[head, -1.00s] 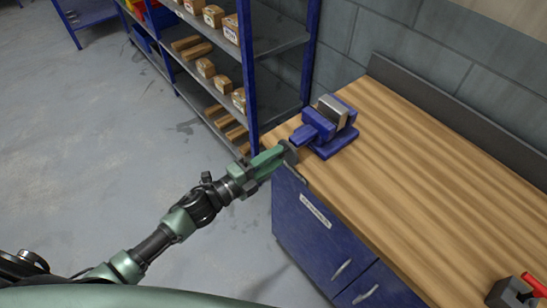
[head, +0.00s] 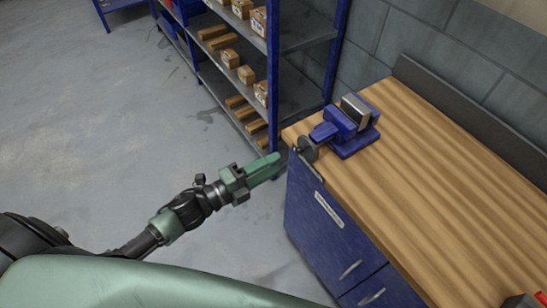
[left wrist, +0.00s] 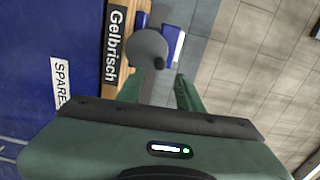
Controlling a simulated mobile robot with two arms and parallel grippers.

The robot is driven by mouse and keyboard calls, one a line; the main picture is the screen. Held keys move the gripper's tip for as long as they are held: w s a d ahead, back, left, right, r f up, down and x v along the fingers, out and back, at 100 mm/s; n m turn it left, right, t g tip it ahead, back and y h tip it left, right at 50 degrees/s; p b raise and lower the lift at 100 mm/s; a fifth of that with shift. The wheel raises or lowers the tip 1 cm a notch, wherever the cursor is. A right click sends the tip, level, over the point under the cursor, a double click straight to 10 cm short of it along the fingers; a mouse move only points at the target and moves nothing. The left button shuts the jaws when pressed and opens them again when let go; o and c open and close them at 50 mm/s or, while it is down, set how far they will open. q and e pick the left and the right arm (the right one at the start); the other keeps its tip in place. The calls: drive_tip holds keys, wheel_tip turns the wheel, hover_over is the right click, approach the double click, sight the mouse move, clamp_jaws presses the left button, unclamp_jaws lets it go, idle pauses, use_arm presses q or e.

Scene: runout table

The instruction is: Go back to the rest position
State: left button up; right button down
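My left gripper (head: 268,166) is a green two-finger gripper, out over the floor just left of the workbench's near corner. In the left wrist view the fingers of this gripper (left wrist: 165,88) stand apart with nothing held between them. A blue vise (head: 345,128) with a grey jaw block sits on the bench corner. Its grey round front part (head: 306,150) faces my gripper, with a small gap between them. In the left wrist view the round grey part (left wrist: 148,48) shows beyond the fingertips. My right gripper is not in view.
A wooden-topped workbench (head: 440,170) with blue drawers (head: 335,235) fills the right. A blue shelf rack (head: 273,75) with several small boxes stands behind. A dark object with a red part (head: 541,298) is cut off at bottom right. The grey floor (head: 90,150) at left is clear.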

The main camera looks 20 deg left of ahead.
use_arm(q)
drive_tip(key=s+a+f+n+g+y+b, duration=0.1)
drive_tip(key=s+a+f+n+y, duration=0.3)
drive_tip(key=f, duration=0.7)
drive_tip(key=s+a+f+n+g+y+b, duration=0.1)
drive_tip(key=s+a+f+n+g+y, duration=0.3)
drive_tip(key=f, duration=0.7)
drive_tip(key=s+a+f+n+t+y+b, duration=0.1)
drive_tip(key=a+f+n, duration=0.2)
drive_tip(key=f+n, duration=0.55)
drive_tip(key=s+d+f+n+g+y, duration=0.1)
drive_tip(key=s+f+n+g, duration=0.2)
drive_tip(key=s+f, duration=0.8)
drive_tip(key=s+d+f+n+g+y+b, duration=0.1)
drive_tip(key=s+f+g, duration=0.5)
drive_tip(key=s, duration=1.3)
wheel_tip(320, 180, down, 5)
drive_tip(key=shift+d+r+n, duration=0.1)
drive_tip(key=shift+d+n, duration=0.35)
drive_tip(key=shift+n, duration=0.6)
